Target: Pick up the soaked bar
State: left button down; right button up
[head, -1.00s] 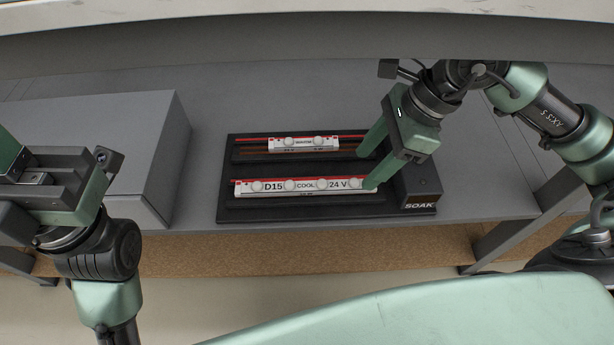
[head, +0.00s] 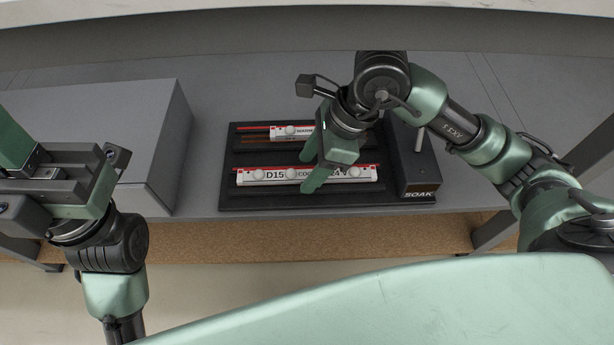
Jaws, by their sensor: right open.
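A dark soak rack (head: 230,201) with a block marked SOAK (head: 418,180) at its right end lies on the grey bench. Its front slot holds a long white and red bar (head: 250,178) labelled D15 COOL 24 V. Its rear slot holds a shorter white and red bar (head: 290,132); its label seems to read WARM. My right gripper (head: 311,171) is open and empty over the rack. One finger is over the middle of the front bar and hides part of its label; the other is nearer the rear bar. I cannot tell whether they touch. My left gripper (head: 62,178) is at the left edge, away from the rack.
A large grey box (head: 130,125) stands on the bench left of the rack. A shelf edge (head: 300,30) runs across the top of the view. The bench (head: 215,100) behind the rack is clear.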

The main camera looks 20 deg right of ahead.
grip_shut()
jog(key=shift+r, duration=0.15)
